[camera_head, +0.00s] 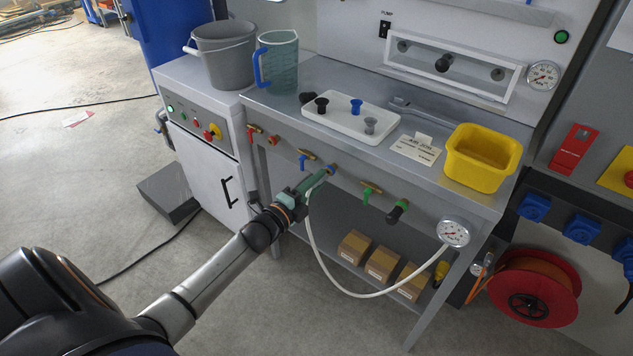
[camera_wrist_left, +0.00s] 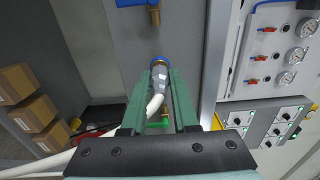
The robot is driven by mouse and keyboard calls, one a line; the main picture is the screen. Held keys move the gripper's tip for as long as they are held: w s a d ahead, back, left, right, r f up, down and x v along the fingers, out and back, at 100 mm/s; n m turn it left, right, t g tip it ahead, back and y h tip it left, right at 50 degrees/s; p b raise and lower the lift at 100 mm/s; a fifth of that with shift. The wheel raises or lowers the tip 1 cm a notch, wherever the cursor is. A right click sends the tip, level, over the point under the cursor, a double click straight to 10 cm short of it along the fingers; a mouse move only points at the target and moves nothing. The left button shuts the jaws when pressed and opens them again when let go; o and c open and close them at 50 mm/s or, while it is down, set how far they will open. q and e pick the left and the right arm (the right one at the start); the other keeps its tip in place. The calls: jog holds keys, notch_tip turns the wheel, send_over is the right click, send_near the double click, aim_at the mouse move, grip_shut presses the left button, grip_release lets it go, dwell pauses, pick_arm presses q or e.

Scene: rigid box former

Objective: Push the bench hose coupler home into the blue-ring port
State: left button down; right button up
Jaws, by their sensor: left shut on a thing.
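My left gripper (camera_head: 318,181) is shut on the grey hose coupler (camera_wrist_left: 158,76) at the bench front. The coupler shows between the green fingers in the left wrist view, where the gripper (camera_wrist_left: 159,88) points at the port. The blue-ring port (camera_head: 331,168) is right at the fingertips, and its blue ring (camera_wrist_left: 158,60) shows around the coupler's far end. The coupler lines up with the port and meets it; how deep it sits cannot be told. A white hose (camera_head: 333,283) hangs from the coupler in a loop. My right gripper is not in view.
A blue valve lever (camera_head: 305,158) is left of the port and a green valve (camera_head: 370,190) is right of it. A pressure gauge (camera_head: 454,232) is on the bench's right leg. Cardboard boxes (camera_head: 382,264) stand on the lower shelf. The floor at left is mostly clear.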

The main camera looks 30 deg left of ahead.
pick_arm(q)
jog(key=shift+w, duration=0.45)
dwell(0.5)
jog(key=c, duration=0.6)
grip_release()
